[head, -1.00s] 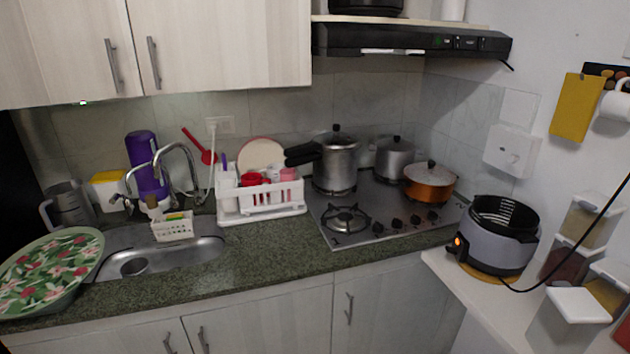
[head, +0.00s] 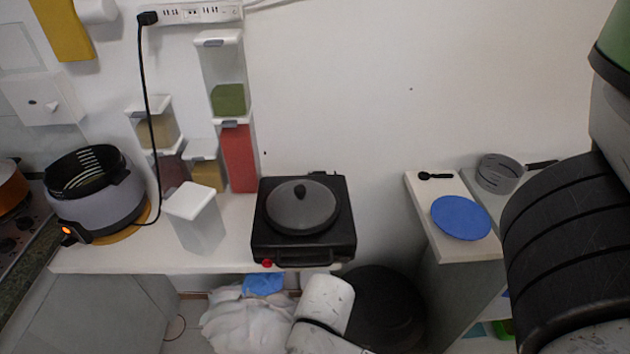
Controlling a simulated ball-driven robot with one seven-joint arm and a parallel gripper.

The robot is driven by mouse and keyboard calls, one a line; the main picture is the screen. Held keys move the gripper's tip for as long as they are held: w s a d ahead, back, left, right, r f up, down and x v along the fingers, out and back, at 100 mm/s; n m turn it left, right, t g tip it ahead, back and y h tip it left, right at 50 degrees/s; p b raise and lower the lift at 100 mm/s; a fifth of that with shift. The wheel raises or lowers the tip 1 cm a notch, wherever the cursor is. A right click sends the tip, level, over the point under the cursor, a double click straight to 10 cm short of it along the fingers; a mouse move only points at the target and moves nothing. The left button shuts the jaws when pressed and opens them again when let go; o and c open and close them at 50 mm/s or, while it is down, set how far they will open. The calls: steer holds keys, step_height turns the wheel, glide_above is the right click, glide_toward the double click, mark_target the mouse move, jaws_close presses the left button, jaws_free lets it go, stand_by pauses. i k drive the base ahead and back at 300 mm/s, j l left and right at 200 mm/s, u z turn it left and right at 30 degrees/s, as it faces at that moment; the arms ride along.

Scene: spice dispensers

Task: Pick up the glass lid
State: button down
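A round grey lid (head: 302,212) with a dark knob sits on a black, square electric hotplate (head: 263,240) in the middle of the head view. It looks dark and see-through, like glass. It lies flat, and whether a pan is under it I cannot tell. White parts of my arm show at the bottom middle, below the hotplate. My gripper is not in view.
The hotplate stands on a white counter (head: 110,257). To its left are a white-lidded container (head: 197,218), stacked spice dispensers (head: 238,157) and a grey cooker (head: 95,200) with a cord. To the right, a blue plate (head: 461,217) lies on a narrow shelf.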

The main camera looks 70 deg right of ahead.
mark_target(298, 207)
steer(key=z, duration=0.95)
